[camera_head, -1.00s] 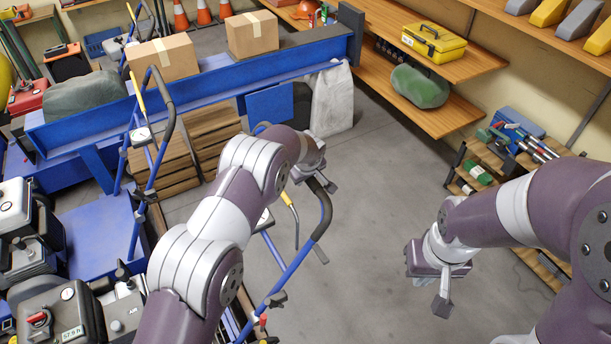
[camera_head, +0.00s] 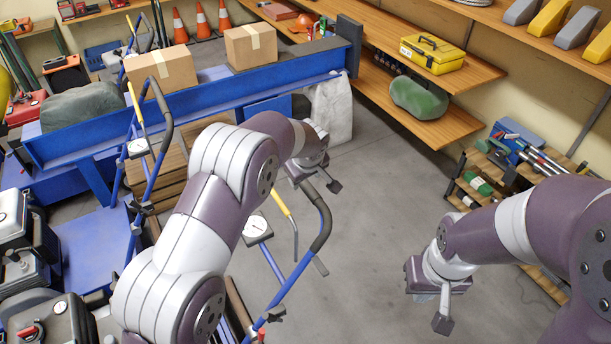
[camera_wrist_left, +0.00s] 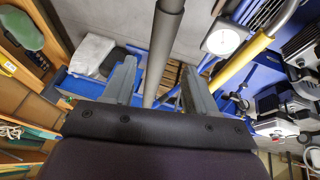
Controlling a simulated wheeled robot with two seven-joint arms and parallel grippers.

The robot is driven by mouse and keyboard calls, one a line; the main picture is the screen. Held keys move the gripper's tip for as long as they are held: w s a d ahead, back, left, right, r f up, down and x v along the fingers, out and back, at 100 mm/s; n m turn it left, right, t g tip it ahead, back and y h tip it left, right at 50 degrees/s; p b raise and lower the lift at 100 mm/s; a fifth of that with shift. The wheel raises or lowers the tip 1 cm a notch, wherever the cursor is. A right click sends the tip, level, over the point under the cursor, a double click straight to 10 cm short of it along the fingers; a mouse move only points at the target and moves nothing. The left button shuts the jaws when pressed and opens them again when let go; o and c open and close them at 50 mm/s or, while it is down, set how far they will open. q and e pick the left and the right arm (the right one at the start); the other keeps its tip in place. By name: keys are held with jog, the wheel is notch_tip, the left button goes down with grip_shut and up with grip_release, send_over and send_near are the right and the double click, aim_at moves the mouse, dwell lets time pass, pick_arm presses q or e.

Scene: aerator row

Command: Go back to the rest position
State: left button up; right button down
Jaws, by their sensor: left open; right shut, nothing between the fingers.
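My left gripper (camera_head: 322,182) is in the middle of the head view, above the top of a blue aerator's grey grip (camera_head: 324,222). In the left wrist view, the fingers of my left gripper (camera_wrist_left: 160,92) are spread apart and empty. A grey tube (camera_wrist_left: 164,45) shows in the gap between them, but I cannot tell its depth. My right gripper (camera_head: 440,300) hangs over bare floor on the right, shut and empty. Its fingertips are partly hidden by its own body.
A white dial gauge (camera_head: 257,229) with a yellow lever (camera_head: 281,202) is on the near aerator. Another blue handle (camera_head: 161,105) stands left. A blue beam (camera_head: 215,95) crosses behind. A low wooden rack (camera_head: 490,165) stands right. The floor (camera_head: 375,200) between is clear.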

pick_arm(q)
jog(key=v, duration=0.3)
jog(key=shift+r, duration=0.2)
jog(key=s+a+m+g, duration=0.1)
jog(key=s+a, duration=0.3)
jog(key=s, duration=0.6)
jog(key=s+a+m+g, duration=0.1)
jog(key=s+a+m, duration=0.3)
jog(key=s, duration=0.6)
jog(key=s+a+m+g, duration=0.1)
jog(key=s+a+m, duration=0.1)
jog(key=s+a, duration=0.3)
jog(key=s, duration=0.4)
jog(key=shift+s+a+g+h, duration=0.25)
jog(key=shift+s+g+h, duration=0.05)
jog(key=shift+s+h, duration=0.1)
jog(key=shift+s+r, duration=0.1)
jog(key=shift+r, duration=0.05)
jog(key=shift+b, duration=0.3)
